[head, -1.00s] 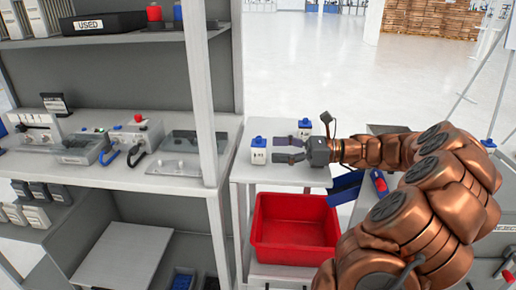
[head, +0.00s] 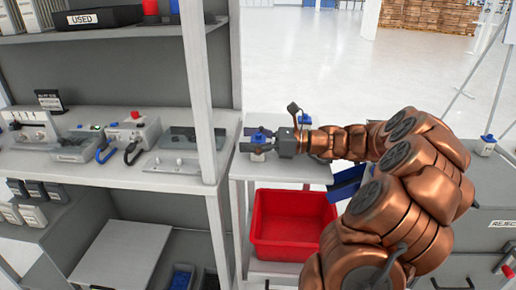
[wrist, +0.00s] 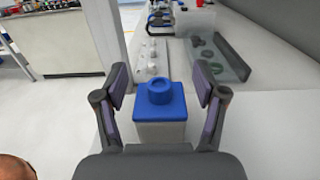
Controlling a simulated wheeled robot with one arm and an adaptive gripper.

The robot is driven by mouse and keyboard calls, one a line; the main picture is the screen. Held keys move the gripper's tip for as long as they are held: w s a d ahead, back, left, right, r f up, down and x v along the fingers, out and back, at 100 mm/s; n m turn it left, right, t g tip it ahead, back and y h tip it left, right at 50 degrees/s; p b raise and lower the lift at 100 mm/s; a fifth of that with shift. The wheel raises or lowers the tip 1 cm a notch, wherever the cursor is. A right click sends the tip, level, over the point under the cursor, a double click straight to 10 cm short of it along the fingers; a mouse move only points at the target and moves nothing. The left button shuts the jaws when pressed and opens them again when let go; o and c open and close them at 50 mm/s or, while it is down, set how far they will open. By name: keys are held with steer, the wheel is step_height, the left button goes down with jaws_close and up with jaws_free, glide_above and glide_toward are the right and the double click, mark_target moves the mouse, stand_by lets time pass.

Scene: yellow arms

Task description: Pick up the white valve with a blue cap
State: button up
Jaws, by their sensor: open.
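The white valve with a blue cap (wrist: 160,131) stands upright between the two open fingers of my gripper (wrist: 160,105) in the wrist view. A gap shows on each side of it, so the fingers do not appear to touch it. In the head view the valve (head: 257,156) is partly hidden by my gripper (head: 260,143), on the light table top (head: 310,172). A second blue-capped piece (head: 304,120) stands behind my gripper on the same table, mostly hidden by the wrist.
A red bin (head: 291,247) sits below the table top. A grey shelf post (head: 199,90) rises close to the left of my gripper. Grey devices (head: 130,128) stand on the shelf. Another blue-capped piece (head: 486,145) stands at the far right.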

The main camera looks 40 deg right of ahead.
steer(key=shift+a, duration=0.1)
steer(key=c, duration=1.3)
steer(key=shift+r, duration=0.1)
steer(key=shift+r, duration=0.3)
step_height(320, 180, up, 3)
steer(key=s+d, duration=0.1)
steer(key=s, duration=0.4)
steer(key=s+d, duration=0.1)
steer(key=s, duration=0.4)
steer(key=s+d+r, duration=0.1)
steer(key=s, duration=0.4)
steer(key=shift+s+d+r, duration=0.1)
steer(key=shift+s+d, duration=0.15)
steer(key=shift+s, duration=0.05)
steer(key=shift+w, duration=0.1)
